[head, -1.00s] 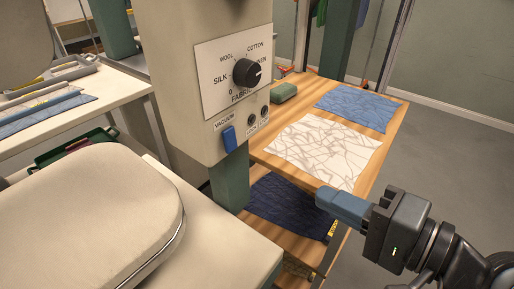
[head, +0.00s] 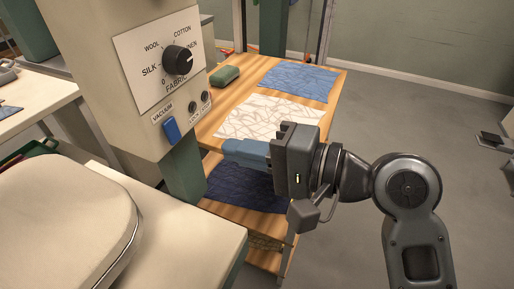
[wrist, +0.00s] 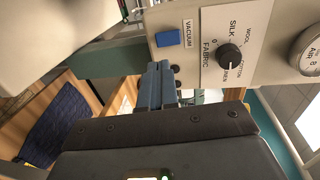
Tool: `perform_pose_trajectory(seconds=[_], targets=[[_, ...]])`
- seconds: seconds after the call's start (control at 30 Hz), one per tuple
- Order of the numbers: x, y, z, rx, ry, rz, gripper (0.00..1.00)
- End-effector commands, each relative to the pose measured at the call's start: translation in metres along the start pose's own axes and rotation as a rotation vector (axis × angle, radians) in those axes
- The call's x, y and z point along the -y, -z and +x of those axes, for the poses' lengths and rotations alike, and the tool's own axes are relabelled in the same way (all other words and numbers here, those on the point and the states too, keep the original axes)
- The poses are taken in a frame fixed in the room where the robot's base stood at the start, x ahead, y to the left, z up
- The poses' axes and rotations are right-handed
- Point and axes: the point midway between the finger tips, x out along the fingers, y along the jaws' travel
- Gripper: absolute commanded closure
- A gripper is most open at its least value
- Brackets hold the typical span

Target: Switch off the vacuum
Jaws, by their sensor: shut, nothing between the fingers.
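The blue vacuum switch (head: 170,131) sits under the VACUUM label on the front of the beige control column (head: 140,95). Which way the switch is tilted is too small to tell.
A pressing board (head: 70,215) stands at the front left. A wooden shelf (head: 330,90) with folded cloths is behind my gripper.

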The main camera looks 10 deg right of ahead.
Motion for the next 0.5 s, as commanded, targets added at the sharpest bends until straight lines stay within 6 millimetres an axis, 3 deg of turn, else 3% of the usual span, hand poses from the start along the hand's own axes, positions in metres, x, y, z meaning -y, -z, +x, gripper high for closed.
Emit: perform_pose_trajectory(seconds=[0.3,0.5], targets=[[0.002,0.000,0.061,0.001,0.000,0.001,1.00],[0.001,0.000,0.083,0.000,0.000,0.001,1.00]])
